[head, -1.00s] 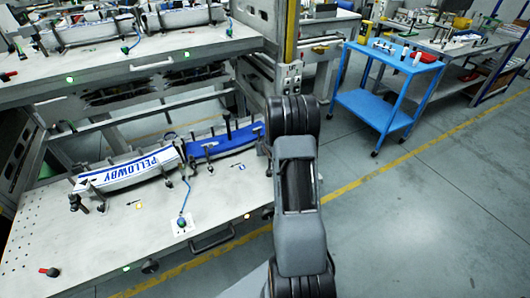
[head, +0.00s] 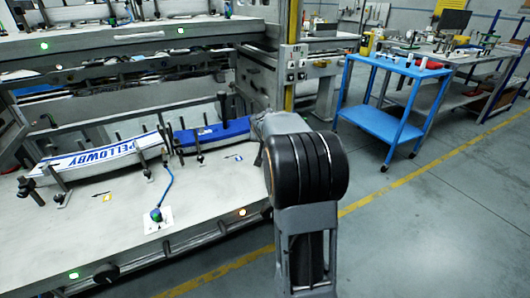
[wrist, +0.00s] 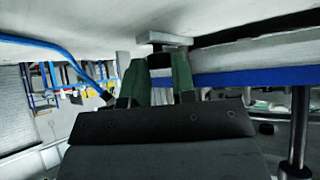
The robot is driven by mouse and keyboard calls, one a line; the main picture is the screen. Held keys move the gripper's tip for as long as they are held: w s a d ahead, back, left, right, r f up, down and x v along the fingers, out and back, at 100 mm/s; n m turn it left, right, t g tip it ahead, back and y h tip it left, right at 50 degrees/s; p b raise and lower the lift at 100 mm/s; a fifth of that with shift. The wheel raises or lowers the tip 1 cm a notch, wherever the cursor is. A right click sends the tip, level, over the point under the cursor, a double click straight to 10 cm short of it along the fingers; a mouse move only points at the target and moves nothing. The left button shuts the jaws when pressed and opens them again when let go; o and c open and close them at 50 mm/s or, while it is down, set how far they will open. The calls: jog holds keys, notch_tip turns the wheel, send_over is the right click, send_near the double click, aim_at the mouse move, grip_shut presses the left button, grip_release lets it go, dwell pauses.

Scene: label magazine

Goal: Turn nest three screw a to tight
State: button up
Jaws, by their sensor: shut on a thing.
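In the wrist view my gripper (wrist: 160,88) has two green fingers shut on a small black and pale piece (wrist: 160,62), which looks like a screw. A grey bar-shaped head (wrist: 165,39) sits just beyond the fingertips. A blue strip (wrist: 255,77) runs to the right, behind the fingers. In the head view the nest with the blue part (head: 205,134) lies on the lower shelf. My arm hides my gripper and the right end of that nest there. Which screw is held, and how tight it is, cannot be told.
A white PELLOWBY part (head: 95,160) lies left of the blue one, among black clamps. A blue cable runs to a connector (head: 157,214) on the pale shelf (head: 120,225). An amber light (head: 241,212) glows at its front edge. A blue trolley (head: 380,115) stands right.

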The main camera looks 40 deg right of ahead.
jog(key=shift+f+m+g+h+b, duration=0.35)
jog(key=shift+m+b, duration=0.35)
jog(key=shift+b, duration=1.15)
jog(key=m+g+h+b, duration=0.1)
jog(key=b, duration=0.1)
jog(key=shift+a+m+b, duration=0.15)
jog(key=shift+m+b, duration=0.15)
jog(key=shift+b, duration=0.05)
jog(key=shift+w+r+m+g+h+b, duration=0.2)
jog(key=shift+m+g+h+b, duration=0.35)
jog(key=shift+m, duration=0.45)
jog(key=shift+a+r+m+g, duration=0.1)
jog(key=shift+r+m+g, duration=0.05)
jog(key=shift+m+g, duration=0.6)
jog(key=shift+m, duration=0.25)
jog(key=o, duration=0.9)
jog(key=shift+r, duration=0.1)
